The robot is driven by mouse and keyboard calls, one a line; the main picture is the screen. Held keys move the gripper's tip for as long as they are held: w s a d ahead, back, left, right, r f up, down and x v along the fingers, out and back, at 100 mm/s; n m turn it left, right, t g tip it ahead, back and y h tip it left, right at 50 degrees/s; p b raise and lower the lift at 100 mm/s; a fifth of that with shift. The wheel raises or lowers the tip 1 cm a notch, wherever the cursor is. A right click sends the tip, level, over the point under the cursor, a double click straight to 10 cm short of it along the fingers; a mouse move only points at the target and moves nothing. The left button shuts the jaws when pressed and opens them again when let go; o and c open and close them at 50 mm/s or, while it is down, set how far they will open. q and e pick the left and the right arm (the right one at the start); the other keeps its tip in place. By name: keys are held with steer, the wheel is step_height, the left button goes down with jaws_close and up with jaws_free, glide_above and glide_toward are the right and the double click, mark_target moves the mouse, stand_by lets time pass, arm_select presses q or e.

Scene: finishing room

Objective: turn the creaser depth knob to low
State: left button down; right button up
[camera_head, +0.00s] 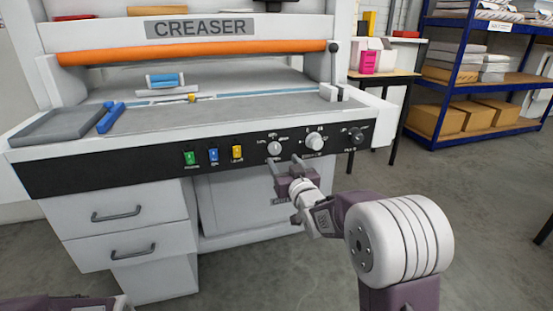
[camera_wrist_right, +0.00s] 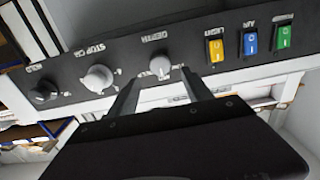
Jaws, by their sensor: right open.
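The creaser's depth knob (camera_head: 274,148) is a small pale dial on the black front panel, with small marks around it. In the upside-down right wrist view, the depth knob (camera_wrist_right: 160,66) sits under the DEPTH label. I cannot tell for sure which mark it points at. My right gripper (camera_head: 285,162) is open, just below and in front of the panel, close to the depth knob. In the wrist view, the right gripper's fingertips (camera_wrist_right: 160,75) lie to either side of the knob, apparently short of gripping it. My left gripper is not in view.
On the panel are a larger stop dial (camera_head: 314,141), a dark knob (camera_head: 356,136) and green (camera_head: 190,157), blue (camera_head: 213,155) and yellow (camera_head: 237,152) switches. Drawers (camera_head: 125,232) are below at left. A blue shelf rack (camera_head: 480,60) stands behind right; floor at right is clear.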

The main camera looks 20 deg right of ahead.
mark_target(276, 151)
steer(key=w+b, duration=0.1)
steer(key=w, duration=0.7)
steer(key=shift+w+a+f+b, duration=0.1)
steer(key=shift+a+b, duration=0.05)
steer(key=shift+b, duration=0.2)
jaws_close()
